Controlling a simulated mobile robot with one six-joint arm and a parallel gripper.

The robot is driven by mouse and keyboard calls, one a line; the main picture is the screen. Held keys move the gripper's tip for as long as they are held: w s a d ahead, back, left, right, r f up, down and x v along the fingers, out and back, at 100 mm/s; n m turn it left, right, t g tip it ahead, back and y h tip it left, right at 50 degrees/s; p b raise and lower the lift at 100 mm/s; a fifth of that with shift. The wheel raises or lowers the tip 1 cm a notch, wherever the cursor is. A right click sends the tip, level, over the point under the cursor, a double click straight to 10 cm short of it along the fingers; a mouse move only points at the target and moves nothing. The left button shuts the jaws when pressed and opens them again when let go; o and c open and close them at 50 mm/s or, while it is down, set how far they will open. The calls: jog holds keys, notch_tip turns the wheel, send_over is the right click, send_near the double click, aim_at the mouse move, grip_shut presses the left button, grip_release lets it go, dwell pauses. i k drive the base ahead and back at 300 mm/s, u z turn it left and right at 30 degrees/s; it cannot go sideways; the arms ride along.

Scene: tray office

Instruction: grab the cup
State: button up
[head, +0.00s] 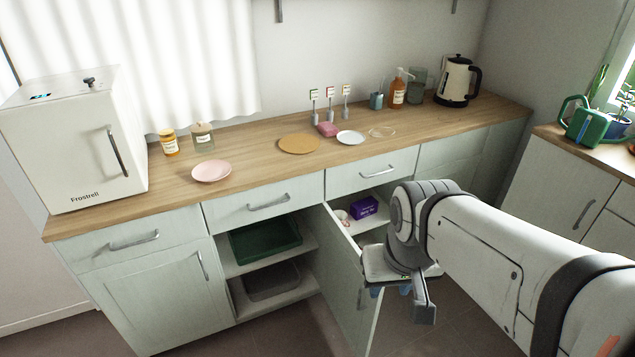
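A small white rounded item with a bit of red (342,215), possibly a cup, sits on the shelf of the open cabinet, left of a purple box (364,207). A small blue cup-like holder (376,100) with something thin in it stands at the back of the counter. I cannot tell which is the cup. My gripper (391,291) hangs low in front of the open cabinet, below and right of the white item and apart from it. Its bluish tips show partly below my wrist. Whether it is open or shut is unclear.
The cabinet door (345,275) stands open beside my gripper. The left cabinet holds a green bin (265,239) and a grey bin (272,281). The wooden counter (255,150) carries plates, jars, bottles, a kettle (458,82) and a white appliance (75,140). The counter's front edge is mostly clear.

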aim_at(343, 216)
jog(key=z, duration=0.15)
jog(key=i, duration=0.9)
jog(key=u, duration=0.05)
